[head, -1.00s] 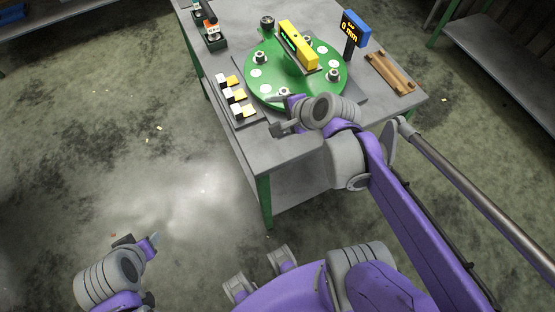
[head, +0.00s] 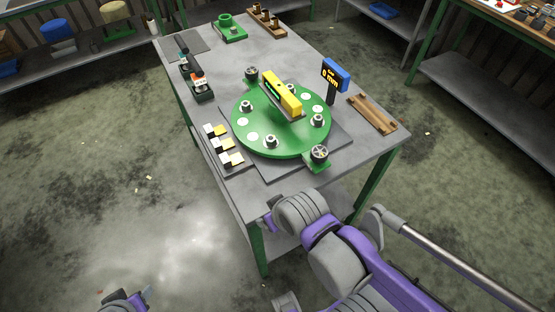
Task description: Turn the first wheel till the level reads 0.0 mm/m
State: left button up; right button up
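A green round plate (head: 255,135) lies on a grey base on the table. A yellow level (head: 284,92) rests across its top; its reading is too small to make out. One dark handwheel (head: 319,153) sits at the plate's front right edge, another (head: 251,72) at its back left. Which is the first wheel, I cannot tell. A display on a post (head: 335,76) shows "0 mm" in orange, with smaller unclear text above. My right gripper (head: 267,217) is at the table's near edge, apart from the wheels, mostly hidden by its wrist. My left gripper (head: 143,297) is low at the bottom left, over the floor.
A tray of white, black and yellow blocks (head: 222,148) lies left of the plate, a dark device (head: 196,80) behind it. A wooden rack (head: 372,114) lies at the right. A green part (head: 230,28) and another wooden rack (head: 267,20) stand at the back.

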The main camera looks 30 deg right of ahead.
aim_at(251, 73)
jog(key=l+z, duration=0.2)
jog(key=z, duration=0.95)
jog(key=i+j, duration=0.05)
